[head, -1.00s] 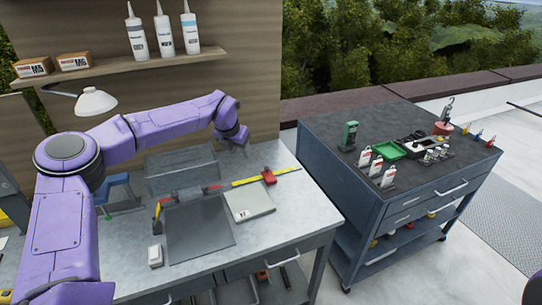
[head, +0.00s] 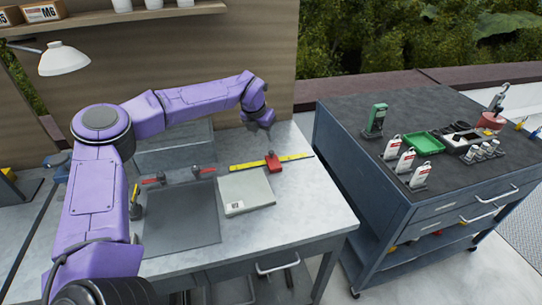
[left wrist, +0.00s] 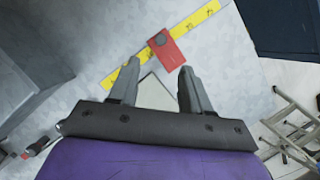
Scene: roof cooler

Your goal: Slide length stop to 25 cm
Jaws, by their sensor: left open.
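The red length stop (head: 273,161) sits on a yellow ruler strip (head: 295,157) along the back of the workbench. In the left wrist view the red stop (left wrist: 165,48) lies across the yellow strip (left wrist: 204,15), ahead of the fingertips. The scale marks are too small to read in the head view. My left gripper (head: 262,128) hangs above the strip, just behind and left of the stop. In the left wrist view its two fingers (left wrist: 158,66) are apart with nothing between them. My right gripper is not in view.
A pale flat box (head: 246,193) and a dark mat (head: 181,220) lie in front of the strip. Red-handled tools (head: 180,176) lie left of it. A blue-grey tool cart (head: 345,165) stands at the right, beyond a gap. The bench's right end is clear.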

